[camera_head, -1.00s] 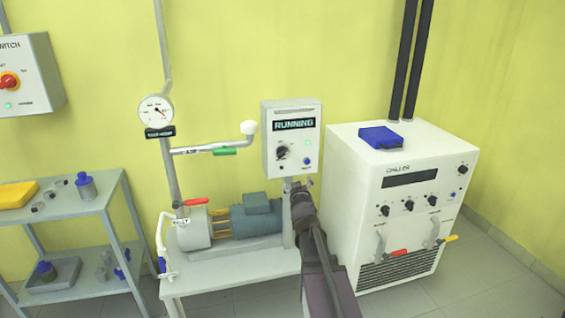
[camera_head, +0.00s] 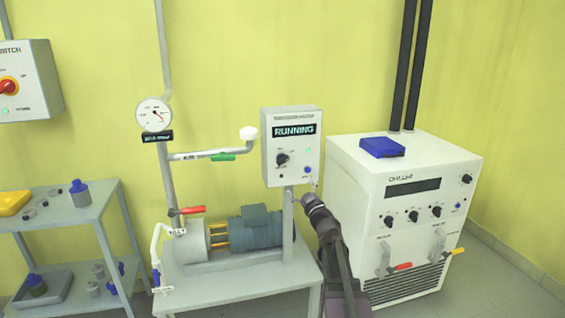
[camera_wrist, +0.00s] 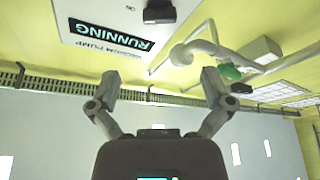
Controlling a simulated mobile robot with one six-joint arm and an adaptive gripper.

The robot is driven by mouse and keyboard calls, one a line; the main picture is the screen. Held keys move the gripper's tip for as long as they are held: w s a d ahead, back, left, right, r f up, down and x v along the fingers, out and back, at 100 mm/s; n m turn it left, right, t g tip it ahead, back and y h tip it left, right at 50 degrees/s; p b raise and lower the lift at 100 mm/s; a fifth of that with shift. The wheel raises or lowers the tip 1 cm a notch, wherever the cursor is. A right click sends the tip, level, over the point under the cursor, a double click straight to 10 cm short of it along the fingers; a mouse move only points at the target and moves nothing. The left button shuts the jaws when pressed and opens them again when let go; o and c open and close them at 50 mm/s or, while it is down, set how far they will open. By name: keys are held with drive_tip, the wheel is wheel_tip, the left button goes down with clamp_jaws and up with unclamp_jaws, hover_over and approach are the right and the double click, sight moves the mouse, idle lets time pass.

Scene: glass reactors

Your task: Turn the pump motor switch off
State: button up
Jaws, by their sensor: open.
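The pump motor control box (camera_head: 291,147) is a pale box on a post, and its display reads RUNNING (camera_head: 294,130). A black rotary knob (camera_head: 282,160) sits on its lower left face, with a small blue button (camera_head: 307,169) to the right. The box also shows rotated in the wrist view (camera_wrist: 110,30), with the black knob (camera_wrist: 160,11) at the top. My gripper (camera_wrist: 163,80) is open and empty in the wrist view, its fingers apart and clear of the box. In the head view my arm reaches up just below and right of the box, and the fingertips are hard to make out.
The blue-grey pump motor (camera_head: 250,228) stands on a bench below the box. A white chiller (camera_head: 400,205) is close on the right. Pipes with a gauge (camera_head: 154,115) and a green-handled valve (camera_head: 222,157) are on the left. A shelf (camera_head: 70,215) stands further left.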

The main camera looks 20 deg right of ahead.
sight(284, 162)
drive_tip(key=shift+w, duration=0.1)
drive_tip(key=p+x, duration=0.4)
drive_tip(key=x, duration=0.9)
drive_tip(key=shift+w+r+p, duration=0.15)
drive_tip(key=shift+w+p, duration=0.15)
drive_tip(key=c, duration=1)
